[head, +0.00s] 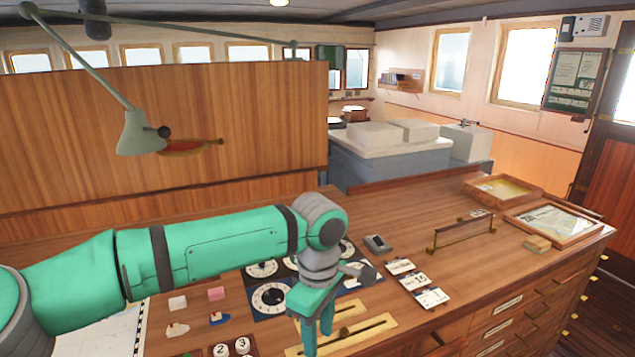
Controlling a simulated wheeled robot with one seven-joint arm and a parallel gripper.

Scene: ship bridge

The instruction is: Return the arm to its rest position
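My arm (205,247) is green with dark bands. It reaches in from the lower left across the wooden chart table (385,215), bends at a grey wrist joint and points down. My gripper (318,332) hangs low at the front of the table, over or beside the pale wooden strips with slots. Its green fingers overlap in this view, so the gap between them is unclear. No held object is visible.
Dark dial cards (269,298) lie beside and partly behind my gripper. Small blocks (216,294) and numbered tiles (242,345) are left of it. Calendar cards (414,281), a brass rail (461,233) and wooden trays (502,188) lie right. A lamp (140,133) hangs above my arm.

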